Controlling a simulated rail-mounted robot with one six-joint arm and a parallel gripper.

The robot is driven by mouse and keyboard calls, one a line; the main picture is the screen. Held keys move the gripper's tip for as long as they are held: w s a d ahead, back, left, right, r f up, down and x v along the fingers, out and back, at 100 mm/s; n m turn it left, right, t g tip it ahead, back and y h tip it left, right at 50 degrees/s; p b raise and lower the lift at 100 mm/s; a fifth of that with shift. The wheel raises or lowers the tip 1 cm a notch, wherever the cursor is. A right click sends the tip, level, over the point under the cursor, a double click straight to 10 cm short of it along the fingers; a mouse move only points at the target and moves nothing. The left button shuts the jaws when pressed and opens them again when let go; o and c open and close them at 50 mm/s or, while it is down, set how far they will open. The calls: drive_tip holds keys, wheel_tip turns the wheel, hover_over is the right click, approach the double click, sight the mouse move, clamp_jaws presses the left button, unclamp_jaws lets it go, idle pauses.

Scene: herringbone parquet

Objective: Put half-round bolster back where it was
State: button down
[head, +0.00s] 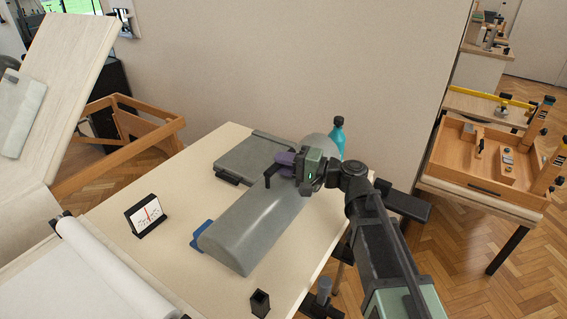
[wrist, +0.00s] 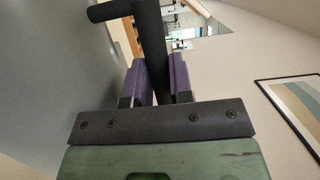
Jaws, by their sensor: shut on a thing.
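The half-round bolster (head: 245,225) is a long grey piece with a curved top, lying lengthwise over the pale table in the head view. I cannot tell whether it rests on the table or hangs just above it. My gripper (head: 285,163) is at the bolster's far half, over its upper side. In the wrist view, its purple fingers (wrist: 158,80) are shut on a black bar-like handle (wrist: 150,40), with the bolster's grey surface (wrist: 60,70) alongside at left. The bolster's far end is partly hidden behind my gripper.
A blue item (head: 199,236) shows at the bolster's near-left end. A grey flat case (head: 250,152) lies left of it, and a teal bottle (head: 338,138) stands behind. A small dial stand (head: 147,215), black cup (head: 260,303) and white roll (head: 110,265) are nearer. Bare table (head: 190,190) lies between.

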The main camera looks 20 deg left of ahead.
sight(284, 184)
drive_tip(key=shift+f+b, duration=3.25)
drive_tip(key=shift+f, duration=0.3)
drive_tip(key=shift+f+b, duration=0.3)
drive_tip(key=c, duration=0.9)
unclamp_jaws()
drive_tip(key=d, duration=1.1)
drive_tip(key=shift+s, duration=0.3)
drive_tip(key=shift+a, duration=0.1)
